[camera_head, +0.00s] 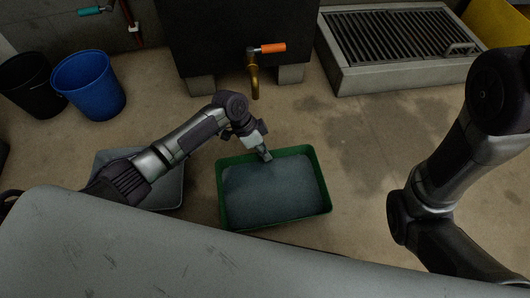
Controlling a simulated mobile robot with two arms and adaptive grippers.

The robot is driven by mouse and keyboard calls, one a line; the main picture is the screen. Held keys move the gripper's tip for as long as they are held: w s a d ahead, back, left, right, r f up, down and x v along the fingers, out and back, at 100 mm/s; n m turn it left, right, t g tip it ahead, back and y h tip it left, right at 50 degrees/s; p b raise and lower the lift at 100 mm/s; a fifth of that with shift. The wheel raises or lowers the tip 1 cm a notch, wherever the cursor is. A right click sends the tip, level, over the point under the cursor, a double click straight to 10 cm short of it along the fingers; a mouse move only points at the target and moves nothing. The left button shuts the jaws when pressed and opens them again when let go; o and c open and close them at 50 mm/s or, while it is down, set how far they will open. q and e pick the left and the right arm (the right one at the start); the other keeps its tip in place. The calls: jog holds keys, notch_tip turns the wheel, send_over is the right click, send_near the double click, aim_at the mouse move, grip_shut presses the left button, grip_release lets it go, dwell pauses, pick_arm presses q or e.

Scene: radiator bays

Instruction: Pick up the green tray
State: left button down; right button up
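The green tray (325,190) lies on the concrete floor in the middle of the head view, filled with what looks like blue-grey liquid. Its near edge runs close to the grey surface at the bottom of the picture.
A grey tray (172,190) lies left of the green one, partly behind my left arm. A brass tap with an orange handle (271,48) stands beyond. A blue bucket (90,84), a black bucket (30,84) and a grated basin (402,75) stand around. Floor right of the tray is clear.

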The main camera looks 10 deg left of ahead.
pick_arm(q)
jog(key=w+d+r+p, duration=0.6)
jog(key=d+r, duration=0.2)
jog(key=d, duration=0.2)
jog(key=shift+w, duration=0.2)
